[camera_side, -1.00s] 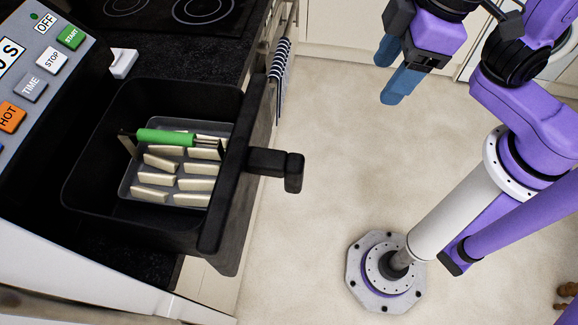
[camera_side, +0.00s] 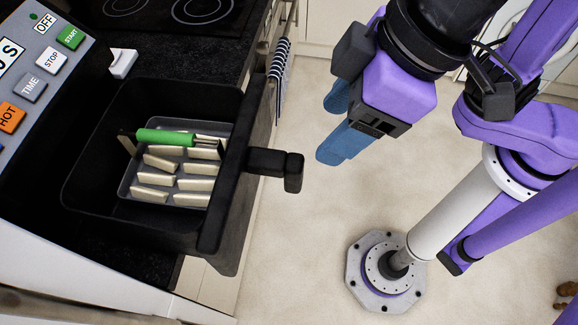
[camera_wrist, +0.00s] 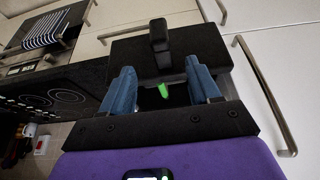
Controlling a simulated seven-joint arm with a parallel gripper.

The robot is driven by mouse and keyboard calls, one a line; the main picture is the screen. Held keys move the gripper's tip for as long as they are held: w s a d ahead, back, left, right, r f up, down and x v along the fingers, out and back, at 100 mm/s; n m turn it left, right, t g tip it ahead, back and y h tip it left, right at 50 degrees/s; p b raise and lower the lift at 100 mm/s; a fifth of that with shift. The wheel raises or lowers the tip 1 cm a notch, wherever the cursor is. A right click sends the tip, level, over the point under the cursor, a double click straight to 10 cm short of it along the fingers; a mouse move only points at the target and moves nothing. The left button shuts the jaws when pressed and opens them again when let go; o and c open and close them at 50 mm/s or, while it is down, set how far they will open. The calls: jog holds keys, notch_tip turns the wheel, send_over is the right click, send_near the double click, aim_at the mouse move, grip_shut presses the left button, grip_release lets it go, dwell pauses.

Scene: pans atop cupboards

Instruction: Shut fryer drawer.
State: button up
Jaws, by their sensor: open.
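The black fryer drawer (camera_side: 228,185) is pulled out from the fryer (camera_side: 30,130), with its dark handle (camera_side: 275,165) pointing right over the floor. Inside the drawer is a grey tray (camera_side: 128,180) with several pale sticks and a green-handled tool (camera_side: 166,137). My gripper (camera_side: 334,127) is open and empty, up and to the right of the handle and apart from it. In the wrist view, my gripper's blue fingers (camera_wrist: 158,90) stand apart, with the drawer handle (camera_wrist: 159,42) beyond and between them.
A black countertop with a hob (camera_side: 175,12) lies behind the fryer. A striped towel (camera_side: 279,72) hangs from the cupboard front. In the wrist view, a long metal cupboard handle (camera_wrist: 265,95) is at the right.

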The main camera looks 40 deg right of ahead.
aim_at(288, 173)
jog(key=x, duration=1.4)
jog(key=shift+f, duration=0.15)
jog(key=shift+w, duration=0.1)
grip_shut()
